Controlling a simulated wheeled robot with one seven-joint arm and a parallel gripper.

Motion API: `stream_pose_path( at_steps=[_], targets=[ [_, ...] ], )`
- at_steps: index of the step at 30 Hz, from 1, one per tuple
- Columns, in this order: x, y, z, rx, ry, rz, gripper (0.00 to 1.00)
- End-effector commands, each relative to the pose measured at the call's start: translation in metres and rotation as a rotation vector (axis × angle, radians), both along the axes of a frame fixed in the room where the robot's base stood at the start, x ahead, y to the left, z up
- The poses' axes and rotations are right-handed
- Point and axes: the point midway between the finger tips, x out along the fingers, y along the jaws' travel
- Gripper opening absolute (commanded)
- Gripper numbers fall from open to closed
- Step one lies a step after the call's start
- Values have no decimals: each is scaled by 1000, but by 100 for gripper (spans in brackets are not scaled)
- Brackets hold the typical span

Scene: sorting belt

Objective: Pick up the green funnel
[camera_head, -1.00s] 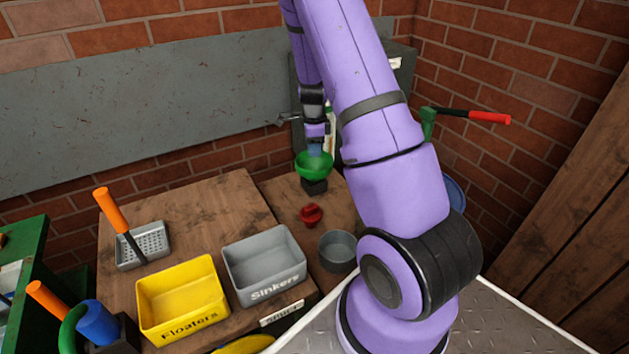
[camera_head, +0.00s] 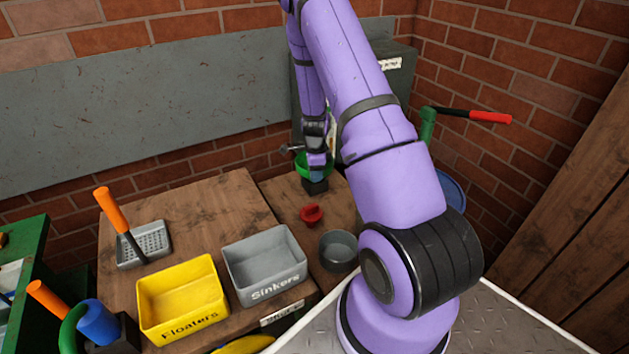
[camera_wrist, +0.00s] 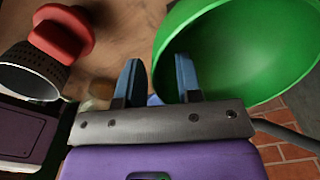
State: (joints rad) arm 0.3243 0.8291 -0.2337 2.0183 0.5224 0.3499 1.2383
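The green funnel (camera_head: 301,167) sits wide side up on a small black stand (camera_head: 314,187) at the back of the right-hand wooden bench in the head view. My gripper (camera_head: 317,174) is down at the funnel and hides part of its bowl. In the wrist view the funnel (camera_wrist: 245,45) fills the upper right. My gripper (camera_wrist: 160,80) has its two blue fingers apart. The right finger overlaps the funnel's bowl and the left finger is outside the rim. Whether either touches the wall cannot be told.
A red object (camera_head: 311,214) and a round grey tub (camera_head: 338,251) stand on the bench in front of the funnel. A grey Sinkers bin (camera_head: 272,291) and a yellow Floaters bin (camera_head: 190,327) are to the left. A grey cabinet (camera_head: 397,90) stands behind my arm.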

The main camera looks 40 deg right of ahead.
Motion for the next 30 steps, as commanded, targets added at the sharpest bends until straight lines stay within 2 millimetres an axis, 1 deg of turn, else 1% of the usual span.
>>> stream_pose_path(
  at_steps=[4, 5, 6, 8, 9, 19, 22, 26, 30],
  targets=[
    [0, 0, 0, 0, 0, 1, 33],
    [0, 0, 0, 0, 0, 1, 28],
    [0, 0, 0, 0, 0, 0, 19],
    [0, 0, 0, 0, 0, 1, 5],
    [0, 0, 0, 0, 0, 1, 0],
    [0, 0, 1, 0, 0, 1, 0],
    [0, 0, 4, -1, -1, 1, 0],
    [1, 1, 20, -2, -2, 3, 0],
    [1, 1, 46, -2, -2, 3, 0]
  ],
)
